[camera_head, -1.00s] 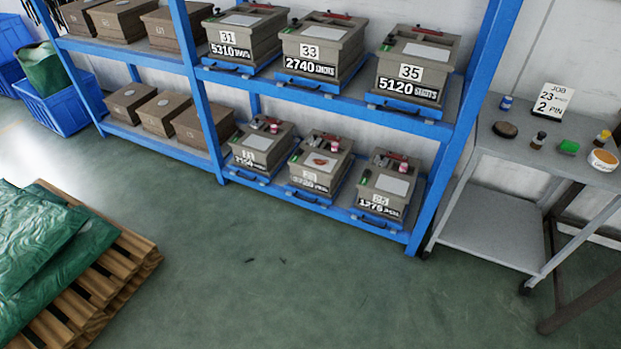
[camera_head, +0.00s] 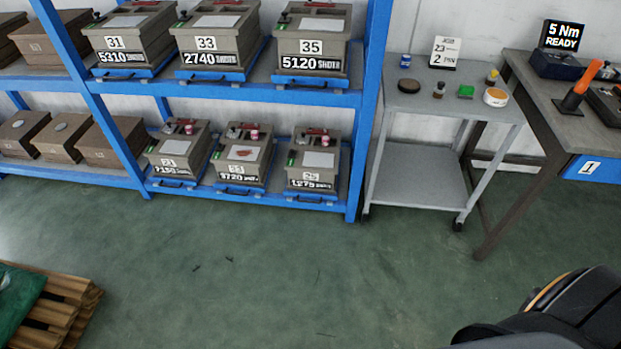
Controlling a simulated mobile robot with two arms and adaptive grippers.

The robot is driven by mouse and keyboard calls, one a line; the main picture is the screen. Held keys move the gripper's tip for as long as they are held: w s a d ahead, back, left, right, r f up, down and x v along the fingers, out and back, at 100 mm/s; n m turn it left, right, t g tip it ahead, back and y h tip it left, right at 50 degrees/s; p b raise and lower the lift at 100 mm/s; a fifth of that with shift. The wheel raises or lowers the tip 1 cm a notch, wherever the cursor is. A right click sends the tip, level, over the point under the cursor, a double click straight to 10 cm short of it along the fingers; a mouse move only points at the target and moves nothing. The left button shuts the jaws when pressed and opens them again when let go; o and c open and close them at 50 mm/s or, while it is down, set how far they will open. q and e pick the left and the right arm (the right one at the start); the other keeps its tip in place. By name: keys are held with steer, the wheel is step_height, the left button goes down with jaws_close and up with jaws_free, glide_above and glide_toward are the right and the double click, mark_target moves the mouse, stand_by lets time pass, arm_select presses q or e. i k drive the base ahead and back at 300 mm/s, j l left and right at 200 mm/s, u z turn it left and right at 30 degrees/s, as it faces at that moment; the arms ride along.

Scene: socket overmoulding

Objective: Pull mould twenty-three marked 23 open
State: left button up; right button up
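Three grey-brown moulds stand on blue pull-out trays on the lower shelf. The middle one (camera_head: 241,157) has a plate that looks like 23, but the digits are blurred; below it is a shot count. It has a light top panel with a reddish patch and small items on top. Its blue tray (camera_head: 241,186) with a dark front handle is pushed in, level with its neighbours. The left mould (camera_head: 178,150) and right mould (camera_head: 313,161) have plates too blurred to read surely. Neither of my grippers is in view.
Moulds 31, 33 and 35 (camera_head: 312,46) fill the upper shelf. A blue rack post (camera_head: 368,110) stands right of the lower moulds. A grey trolley (camera_head: 415,185) bears a job card (camera_head: 444,52) reading 23, 2 PIN. The green floor (camera_head: 240,260) before the rack is clear.

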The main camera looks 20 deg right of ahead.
mark_target(243, 164)
steer(key=i+z, duration=0.2)
steer(key=i, duration=0.7)
